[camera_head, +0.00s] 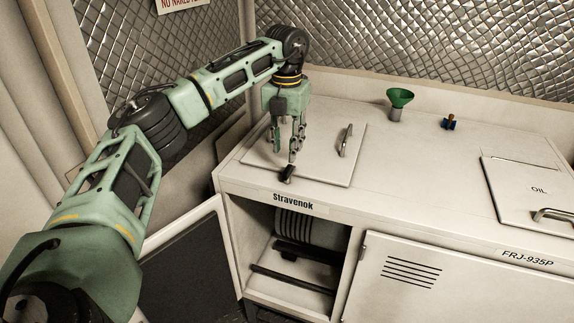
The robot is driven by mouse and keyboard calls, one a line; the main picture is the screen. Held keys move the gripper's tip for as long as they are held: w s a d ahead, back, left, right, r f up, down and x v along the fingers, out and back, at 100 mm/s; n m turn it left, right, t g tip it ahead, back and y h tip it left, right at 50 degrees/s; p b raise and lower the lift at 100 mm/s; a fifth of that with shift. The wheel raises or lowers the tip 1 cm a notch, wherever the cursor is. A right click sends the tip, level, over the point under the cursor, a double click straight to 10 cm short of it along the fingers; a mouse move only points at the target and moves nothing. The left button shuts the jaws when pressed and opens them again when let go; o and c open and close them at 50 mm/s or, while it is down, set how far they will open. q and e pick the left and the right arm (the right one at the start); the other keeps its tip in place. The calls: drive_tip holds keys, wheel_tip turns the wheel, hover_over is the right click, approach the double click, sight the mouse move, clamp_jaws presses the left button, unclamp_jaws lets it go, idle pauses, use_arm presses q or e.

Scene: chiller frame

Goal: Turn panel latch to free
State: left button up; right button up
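A small dark latch (287,174) sits at the front edge of a pale panel (325,170) set in the top of the white cabinet. The panel has a metal bar handle (346,140) at its right side. My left gripper (286,155) points down over the panel, just above and behind the latch. Its fingers look apart, with a gap between them and nothing held. One fingertip is close to the latch; I cannot tell whether they touch. My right gripper is not in view.
An "OIL" lid (515,190) lies right. Below, an open bay (295,255) adjoins a vented door (450,285). Quilted metal walls close the back.

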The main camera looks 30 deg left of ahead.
sight(287, 169)
use_arm(q)
wheel_tip(287, 169, down, 5)
drive_tip(key=shift+w+f+p, duration=0.1)
drive_tip(key=shift+f+p, duration=0.1)
drive_tip(key=shift+p, duration=0.7)
drive_tip(key=shift+d+f, duration=0.1)
drive_tip(key=shift+f, duration=0.75)
drive_tip(key=shift+c, duration=0.6)
clamp_jaws()
